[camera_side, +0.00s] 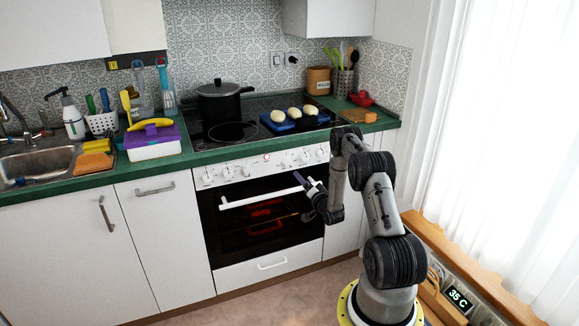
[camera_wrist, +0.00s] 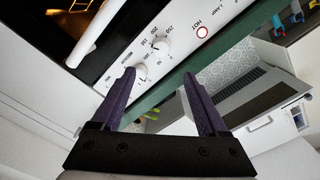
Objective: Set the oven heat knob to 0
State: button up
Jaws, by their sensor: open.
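The oven heat knob (camera_wrist: 160,43) is a white round knob on the white control panel, with numbers such as 150, 200 and 250 printed around it. It stands beside the red-ringed HOT lamp (camera_wrist: 203,32). In the side view the knob (camera_side: 288,162) is small, just right of the lit lamp (camera_side: 267,157). Its exact setting is too small to read. My gripper (camera_wrist: 158,76) is open and empty, its dark purple fingers apart. In the side view my gripper (camera_side: 309,181) is in front of the oven's right part. A neighbouring knob (camera_wrist: 141,71) shows near the left fingertip.
The white oven door handle (camera_side: 260,197) sticks out below the panel, close to my gripper. The oven (camera_side: 230,230) glows inside. A black pot (camera_side: 219,103) and a blue tray (camera_side: 272,127) with buns stand on the hob above. The green counter edge (camera_side: 160,163) runs above the panel.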

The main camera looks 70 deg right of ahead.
aim_at(289, 164)
jog(key=x, duration=1.3)
jog(key=shift+w, duration=0.15)
grip_shut()
